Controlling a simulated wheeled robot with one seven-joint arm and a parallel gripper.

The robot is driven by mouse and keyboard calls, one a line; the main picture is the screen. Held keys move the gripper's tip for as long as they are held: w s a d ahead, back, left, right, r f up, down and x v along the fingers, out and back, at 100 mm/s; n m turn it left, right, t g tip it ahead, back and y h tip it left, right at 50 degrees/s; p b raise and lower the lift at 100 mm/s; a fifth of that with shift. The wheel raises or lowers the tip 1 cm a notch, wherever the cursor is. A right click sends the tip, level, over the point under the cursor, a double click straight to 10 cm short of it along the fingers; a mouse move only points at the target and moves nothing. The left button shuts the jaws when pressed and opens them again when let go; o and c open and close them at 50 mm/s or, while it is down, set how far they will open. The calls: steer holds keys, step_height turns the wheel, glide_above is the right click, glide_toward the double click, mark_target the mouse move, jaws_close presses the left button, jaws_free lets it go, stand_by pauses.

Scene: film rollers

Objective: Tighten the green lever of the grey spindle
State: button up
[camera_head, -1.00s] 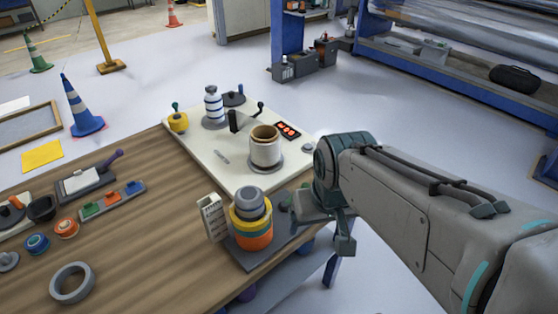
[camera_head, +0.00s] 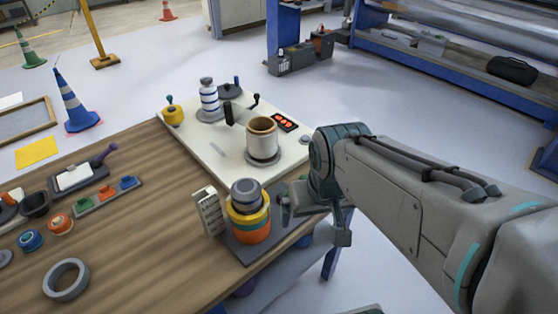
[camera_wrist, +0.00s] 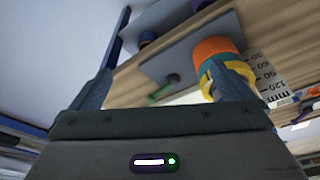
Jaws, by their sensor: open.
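A green lever (camera_wrist: 163,90) with a dark pivot lies on a grey base plate (camera_wrist: 160,66) in the wrist view. An orange and yellow roll stack (camera_wrist: 212,52) stands on the same plate beside it. In the head view the stack, topped by a grey cylinder (camera_head: 247,192), sits at the table's right edge; I take it as the grey spindle. The lever is mostly hidden there by my arm. My gripper (camera_head: 315,220) is open and empty, just right of the stack. In the wrist view my fingers (camera_wrist: 160,65) spread either side of the lever, the right one close to the stack.
A white scale block (camera_head: 208,210) stands left of the stack. A grey ring (camera_head: 66,280) lies on the wooden table (camera_head: 150,220).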

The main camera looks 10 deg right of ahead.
steer(key=shift+c, duration=0.3)
steer(key=shift+w, duration=0.1)
steer(key=c, duration=0.5)
steer(key=shift+w+r+m, duration=0.15)
steer(key=shift+w+m, duration=0.25)
steer(key=c, duration=0.5)
steer(key=w+m, duration=0.1)
steer(key=w, duration=0.1)
steer(key=w+d+m, duration=0.1)
steer(key=w+m, duration=0.3)
steer(key=w, duration=0.1)
steer(key=shift+d+r, duration=0.15)
steer(key=shift+r, duration=0.2)
steer(key=shift+c, duration=0.5)
steer(key=m, duration=0.9)
glide_toward(304, 176)
steer(key=shift+g+y, duration=0.3)
steer(key=w+f, duration=0.1)
steer(key=f, duration=0.6)
steer(key=w+f, duration=0.1)
steer(key=f, duration=0.3)
steer(key=shift+w+p, duration=0.3)
jaws_close()
